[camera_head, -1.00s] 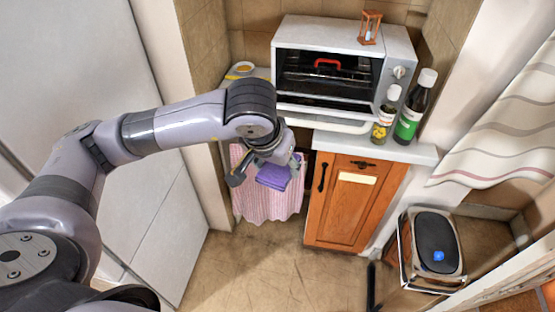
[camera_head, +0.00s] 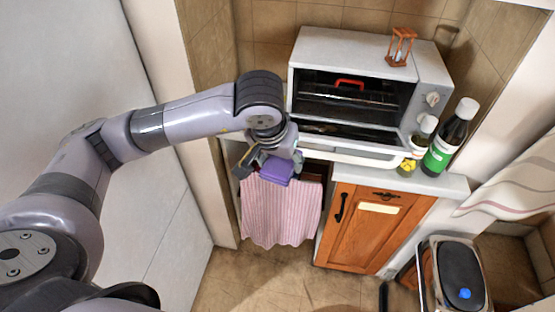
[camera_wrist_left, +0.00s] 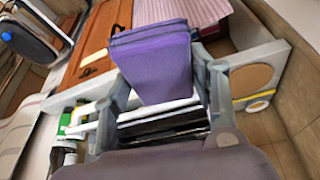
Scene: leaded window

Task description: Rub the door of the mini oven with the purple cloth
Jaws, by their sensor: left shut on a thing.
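The mini oven (camera_head: 340,47) is a white box on the counter in the head view. Its door (camera_head: 345,153) is folded down at the front, so the dark inside with a rack and a red handle shows. My left gripper (camera_head: 266,168) is shut on the folded purple cloth (camera_head: 277,171), in front of the counter, left of and below the door, apart from it. In the left wrist view the cloth (camera_wrist_left: 155,55) sticks out between the fingers of the gripper (camera_wrist_left: 165,100), and the oven shows partly behind it. My right gripper is not in view.
An hourglass (camera_head: 401,46) stands on the oven. Two bottles, one with a green label (camera_head: 438,155), stand right of the door. A pink striped towel (camera_head: 281,212) hangs below my gripper. A wooden cabinet (camera_head: 365,232) and a bin (camera_head: 458,270) are lower right.

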